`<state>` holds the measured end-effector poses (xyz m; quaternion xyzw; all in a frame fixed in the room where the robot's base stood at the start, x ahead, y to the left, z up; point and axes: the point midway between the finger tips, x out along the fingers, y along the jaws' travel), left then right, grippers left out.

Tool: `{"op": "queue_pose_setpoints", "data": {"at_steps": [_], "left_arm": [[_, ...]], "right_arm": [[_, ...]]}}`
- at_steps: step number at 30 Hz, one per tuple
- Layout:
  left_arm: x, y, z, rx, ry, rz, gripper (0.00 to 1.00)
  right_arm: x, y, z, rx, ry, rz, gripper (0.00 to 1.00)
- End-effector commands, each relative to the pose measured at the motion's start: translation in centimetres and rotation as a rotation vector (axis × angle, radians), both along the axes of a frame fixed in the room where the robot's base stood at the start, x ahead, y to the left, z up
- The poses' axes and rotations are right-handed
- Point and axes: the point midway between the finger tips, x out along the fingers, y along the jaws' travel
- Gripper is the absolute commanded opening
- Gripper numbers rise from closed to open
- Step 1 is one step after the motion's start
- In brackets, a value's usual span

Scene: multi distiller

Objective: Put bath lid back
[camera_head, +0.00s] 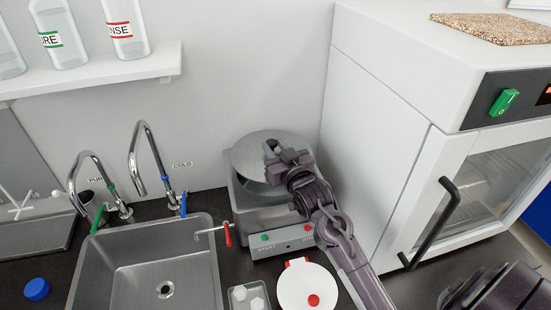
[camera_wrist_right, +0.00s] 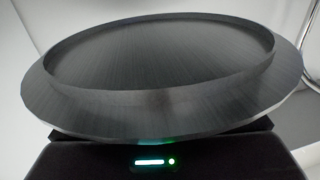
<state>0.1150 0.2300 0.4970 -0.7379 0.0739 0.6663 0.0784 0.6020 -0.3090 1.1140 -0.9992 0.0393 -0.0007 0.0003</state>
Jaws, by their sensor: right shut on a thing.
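The bath lid (camera_head: 252,146) is a round grey metal disc, held by my right gripper (camera_head: 274,150). It appears raised and tilted over the back of the bath in the head view. The lid (camera_wrist_right: 160,60) fills most of the right wrist view, with its raised inner ring showing. The bath (camera_head: 285,239) is a square metal box with a green and a red button on its front. Part of its top is hidden by the lid and my right arm, so I cannot tell the exact gap. My left gripper is not in view.
A sink (camera_head: 150,262) with two taps stands left of the bath, and a red-handled valve (camera_head: 228,235) sits between them. A white round lid-like piece (camera_head: 303,288) lies in front. A white oven-like cabinet (camera_head: 385,130) stands close on the right.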

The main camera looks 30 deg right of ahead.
Motion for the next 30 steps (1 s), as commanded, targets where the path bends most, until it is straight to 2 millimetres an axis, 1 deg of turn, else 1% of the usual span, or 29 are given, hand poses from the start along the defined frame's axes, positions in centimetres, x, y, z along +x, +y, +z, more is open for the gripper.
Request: {"op": "queue_pose_setpoints", "data": {"at_steps": [3,6,9,17,30], "left_arm": [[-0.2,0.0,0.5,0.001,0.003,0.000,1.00],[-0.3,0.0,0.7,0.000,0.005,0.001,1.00],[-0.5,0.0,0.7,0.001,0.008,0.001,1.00],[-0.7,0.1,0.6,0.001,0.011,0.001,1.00],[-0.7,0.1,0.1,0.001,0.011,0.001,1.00]], "right_arm": [[0.0,0.0,-1.8,0.000,0.003,0.000,0.00],[0.0,0.0,-3.1,0.000,0.002,0.000,0.00],[0.0,0.0,-3.8,0.000,-0.001,0.000,0.00],[0.0,0.0,-3.9,0.000,-0.001,0.000,0.00],[0.0,0.0,-5.1,-0.001,-0.001,0.000,0.00]]}}
